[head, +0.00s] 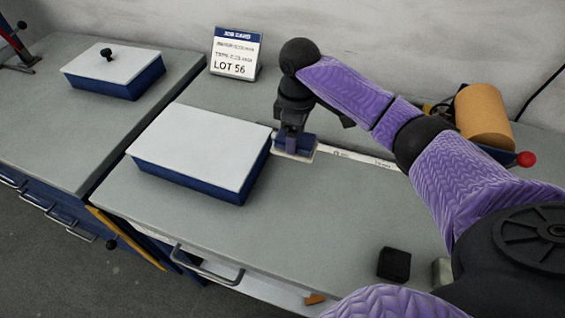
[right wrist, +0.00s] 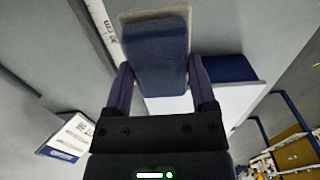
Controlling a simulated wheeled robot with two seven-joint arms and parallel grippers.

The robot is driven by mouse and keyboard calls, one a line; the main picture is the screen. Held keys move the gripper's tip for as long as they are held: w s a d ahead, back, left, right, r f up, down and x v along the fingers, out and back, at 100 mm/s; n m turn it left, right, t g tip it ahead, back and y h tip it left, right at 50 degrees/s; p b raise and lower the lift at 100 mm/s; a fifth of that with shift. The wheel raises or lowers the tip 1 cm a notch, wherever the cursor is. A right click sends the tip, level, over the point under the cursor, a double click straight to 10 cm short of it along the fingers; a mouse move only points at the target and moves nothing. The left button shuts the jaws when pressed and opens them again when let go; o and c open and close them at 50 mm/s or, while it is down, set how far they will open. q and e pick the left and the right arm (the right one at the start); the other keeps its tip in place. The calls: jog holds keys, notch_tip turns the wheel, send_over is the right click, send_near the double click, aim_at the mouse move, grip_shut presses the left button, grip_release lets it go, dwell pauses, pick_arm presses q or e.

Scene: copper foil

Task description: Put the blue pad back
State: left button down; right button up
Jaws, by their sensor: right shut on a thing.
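The blue pad (head: 308,143) is a small dark blue block behind the right corner of the large white-lidded box on the bench. My right gripper (head: 292,142) points down from above and is shut on it. In the right wrist view the blue pad (right wrist: 155,52) sits between the two purple fingers of the right gripper (right wrist: 160,75). A pale flat piece (head: 296,156) shows under or just beyond the pad; I cannot tell whether they touch. My left gripper is not in view.
The blue box with a white lid (head: 205,145) stands close left of the gripper. A white ruler (head: 355,156) lies to the right. A job card (head: 235,52) stands behind. A black block (head: 394,264) lies near the front edge. The bench middle is clear.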

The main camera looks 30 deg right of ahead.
notch_tip(320, 180, down, 6)
jog(key=shift+f+b, duration=0.1)
jog(key=shift+b, duration=0.8)
jog(key=o, duration=1)
notch_tip(320, 180, up, 12)
jog(key=p, duration=0.4)
jog(key=shift+p, duration=0.3)
